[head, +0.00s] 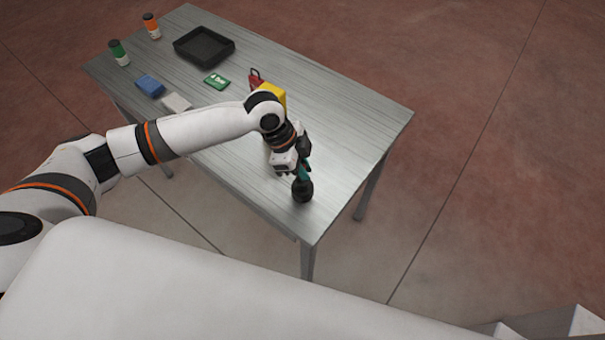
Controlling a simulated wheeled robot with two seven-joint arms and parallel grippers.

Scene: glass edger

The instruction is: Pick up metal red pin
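A small red object (256,77) with a dark loop-like outline lies on the table, just behind a yellow block (272,94). It is the only red item on the table, and I cannot tell for sure that it is the metal pin. My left arm crosses the table from the left, partly hiding the yellow block. My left gripper (297,170) points down near the table's front right, beside a tool with a teal shaft and a black round end (302,190). The fingers overlap the tool, so I cannot tell whether they grip it. My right gripper is out of view.
The grey table (355,125) also holds a black tray (204,46), a green card-like box (217,82), a blue block (150,86), a whitish block (177,102), a green bottle (119,53) and an orange bottle (151,26). The table's right side is clear.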

